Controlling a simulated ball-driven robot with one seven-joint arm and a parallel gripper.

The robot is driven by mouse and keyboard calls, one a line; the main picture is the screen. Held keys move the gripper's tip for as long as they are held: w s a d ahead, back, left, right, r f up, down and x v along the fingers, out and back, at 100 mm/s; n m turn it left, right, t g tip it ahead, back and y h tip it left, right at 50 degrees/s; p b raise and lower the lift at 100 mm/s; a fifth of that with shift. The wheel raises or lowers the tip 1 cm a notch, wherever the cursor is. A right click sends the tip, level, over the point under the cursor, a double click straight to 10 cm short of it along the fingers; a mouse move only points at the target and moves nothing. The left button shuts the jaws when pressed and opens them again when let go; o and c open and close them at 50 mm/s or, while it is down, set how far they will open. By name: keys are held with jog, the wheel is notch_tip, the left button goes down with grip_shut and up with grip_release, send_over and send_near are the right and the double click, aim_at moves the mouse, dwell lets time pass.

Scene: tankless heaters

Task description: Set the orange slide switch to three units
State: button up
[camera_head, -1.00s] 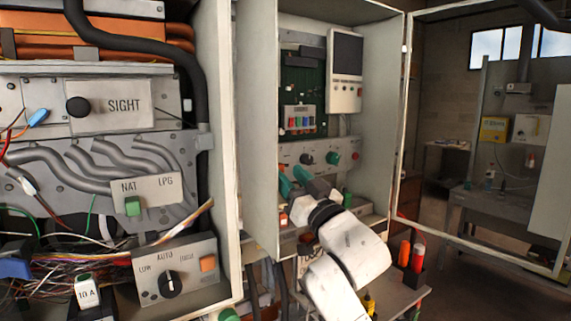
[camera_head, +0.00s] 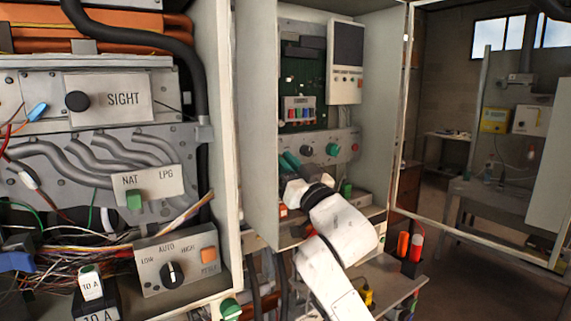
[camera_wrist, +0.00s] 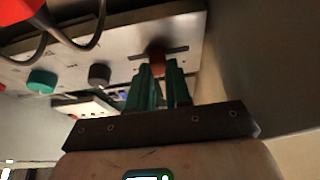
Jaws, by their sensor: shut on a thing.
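The orange slide switch (camera_wrist: 156,58) sits in a dark slot on a light panel in the wrist view. My gripper (camera_wrist: 160,68) has green fingers, which are shut on the switch with their tips at its knob. In the head view my gripper (camera_head: 288,162) reaches to the left part of the control panel (camera_head: 322,137) inside the open white cabinet. There the fingers hide the switch. Its scale marks are too small to read.
The control panel also has a black knob (camera_head: 307,153), a green knob (camera_head: 333,149) and a red knob (camera_head: 355,148). The cabinet's side walls stand close on both sides. A nearer cabinet with switches and loose wires (camera_head: 60,262) fills the left.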

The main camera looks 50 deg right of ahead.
grip_shut()
jog(key=shift+s+d+b, duration=0.15)
jog(key=shift+s+d, duration=0.05)
jog(key=shift+d, duration=0.65)
jog(key=shift+s+d+b, duration=0.15)
jog(key=shift+s+d, duration=0.05)
jog(key=shift+d, duration=0.6)
jog(key=o, duration=0.7)
grip_release()
jog(key=shift+d, duration=0.15)
jog(key=shift+o, duration=0.5)
jog(key=shift+s, duration=0.1)
jog(key=b, duration=0.4)
send_near(289, 150)
jog(key=v, duration=0.4)
jog(key=shift+s+a+f, duration=0.2)
jog(key=shift+s+a, duration=0.1)
jog(key=shift+s, duration=0.25)
